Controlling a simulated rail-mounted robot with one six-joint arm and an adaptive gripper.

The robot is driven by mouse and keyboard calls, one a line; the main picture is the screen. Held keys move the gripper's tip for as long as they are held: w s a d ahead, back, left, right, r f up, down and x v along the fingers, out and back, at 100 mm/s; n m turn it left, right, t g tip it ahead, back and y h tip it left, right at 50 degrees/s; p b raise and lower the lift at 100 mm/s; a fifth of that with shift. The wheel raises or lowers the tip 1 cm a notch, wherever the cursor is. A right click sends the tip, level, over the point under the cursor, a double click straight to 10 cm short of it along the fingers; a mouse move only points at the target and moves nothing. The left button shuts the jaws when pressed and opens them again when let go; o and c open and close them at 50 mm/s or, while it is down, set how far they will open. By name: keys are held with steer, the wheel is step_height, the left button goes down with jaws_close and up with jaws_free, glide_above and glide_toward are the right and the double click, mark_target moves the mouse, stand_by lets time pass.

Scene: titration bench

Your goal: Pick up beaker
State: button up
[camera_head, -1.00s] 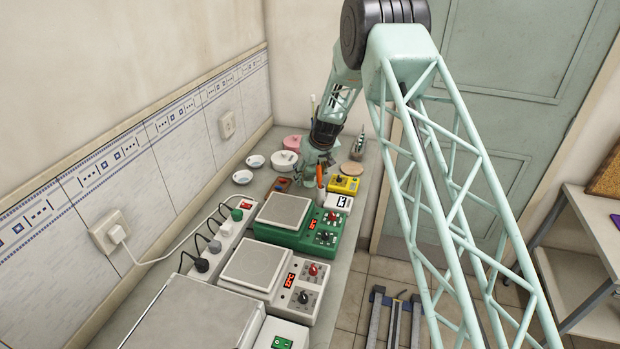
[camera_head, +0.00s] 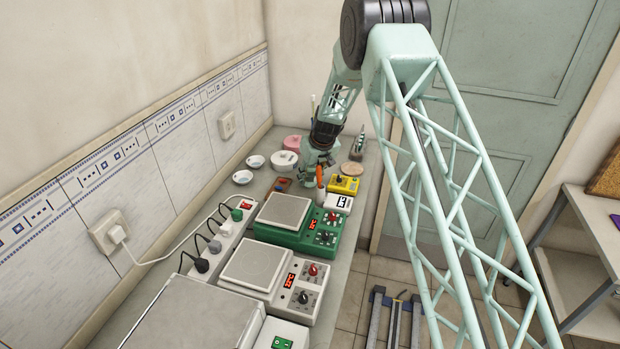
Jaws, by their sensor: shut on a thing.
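My gripper (camera_head: 318,171) is at the far end of the bench, pointing down, behind the green hotplate. Its fingers are shut on the beaker, low over the bench top. The beaker's clear glass is too small and too covered by the fingers to make out. I cannot tell whether it touches the bench.
A green hotplate (camera_head: 284,212) and a white hotplate (camera_head: 256,264) stand nearer on the bench. A red-orange upright object (camera_head: 320,176) and a yellow device (camera_head: 344,185) are close to the gripper. White bowls (camera_head: 255,161) and a white lidded pot (camera_head: 284,160) stand to the left.

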steer(key=shift+r, duration=0.3)
step_height(320, 180, up, 9)
stand_by(1.5)
steer(key=shift+r, duration=0.2)
stand_by(0.3)
steer(key=shift+d, duration=0.1)
stand_by(0.4)
